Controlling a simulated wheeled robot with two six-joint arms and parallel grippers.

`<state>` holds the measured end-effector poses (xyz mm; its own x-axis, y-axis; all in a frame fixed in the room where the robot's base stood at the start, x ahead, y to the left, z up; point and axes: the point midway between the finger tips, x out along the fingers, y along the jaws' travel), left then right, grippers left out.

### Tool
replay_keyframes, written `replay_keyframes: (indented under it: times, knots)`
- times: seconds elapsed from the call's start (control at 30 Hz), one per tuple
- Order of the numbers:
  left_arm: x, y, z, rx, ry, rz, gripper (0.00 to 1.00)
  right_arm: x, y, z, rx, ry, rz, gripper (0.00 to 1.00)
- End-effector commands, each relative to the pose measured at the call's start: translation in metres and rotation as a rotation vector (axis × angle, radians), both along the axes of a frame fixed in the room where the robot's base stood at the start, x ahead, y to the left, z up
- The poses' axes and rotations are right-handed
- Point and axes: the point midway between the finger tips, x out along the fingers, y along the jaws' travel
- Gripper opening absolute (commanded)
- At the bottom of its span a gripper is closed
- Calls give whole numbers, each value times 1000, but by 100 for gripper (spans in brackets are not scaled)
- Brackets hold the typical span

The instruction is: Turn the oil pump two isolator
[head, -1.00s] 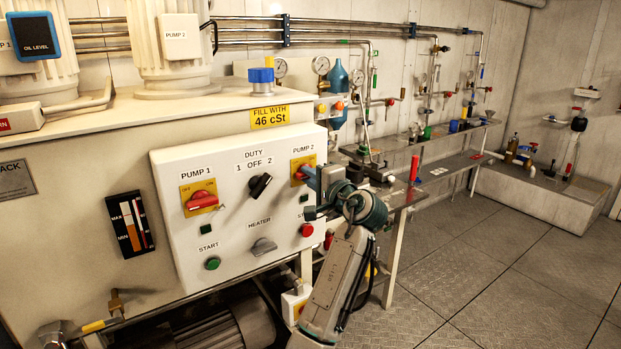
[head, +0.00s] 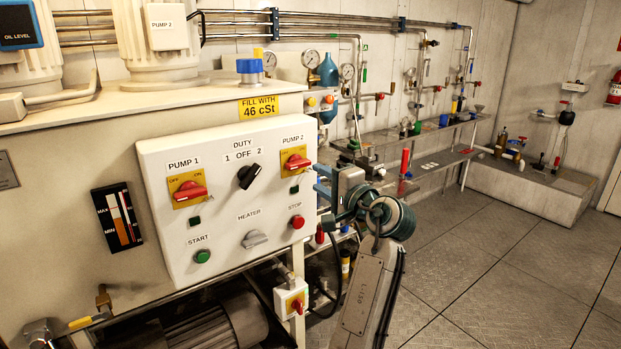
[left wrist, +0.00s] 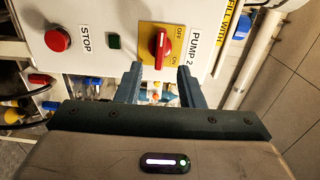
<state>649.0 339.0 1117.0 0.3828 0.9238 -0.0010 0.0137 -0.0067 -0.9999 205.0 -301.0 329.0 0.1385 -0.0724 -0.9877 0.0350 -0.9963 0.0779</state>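The pump two isolator (head: 296,161) is a red rotary handle on a yellow plate at the upper right of the white control panel (head: 160,235). Its handle lies roughly level across the plate, much like the pump one handle. In the left wrist view the isolator (left wrist: 160,50) sits just beyond the fingertips, with OFF and ON marks on its plate. My left gripper (head: 319,182) is beside the panel's right edge, to the right of and below the isolator. Its fingers (left wrist: 160,72) are open, empty and apart from the handle. My right gripper is in neither view.
The panel also carries the pump one isolator (head: 188,190), a black duty knob (head: 248,176), a grey heater knob (head: 254,238), a green start button (head: 203,256) and a red stop button (head: 297,222). A bench with pipes and gauges stands behind. The floor (head: 480,260) at right is clear.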

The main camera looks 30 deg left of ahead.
Motion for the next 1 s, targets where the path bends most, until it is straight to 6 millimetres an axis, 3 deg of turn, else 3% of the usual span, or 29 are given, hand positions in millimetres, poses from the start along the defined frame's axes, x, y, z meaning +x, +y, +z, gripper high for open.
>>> replay_keyframes:
  times: [0.23, 0.8, 0.93, 1.0]
  knots:
    - [-8, -19, -1, -1, 0, 0, 35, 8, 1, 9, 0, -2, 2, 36]
    - [-8, -21, -1, 1, 2, -1, 35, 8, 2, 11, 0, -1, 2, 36]
    - [5, -23, -25, -7, 25, -43, 35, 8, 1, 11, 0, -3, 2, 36]
    - [19, -26, -57, -26, 52, -97, 35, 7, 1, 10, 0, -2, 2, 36]
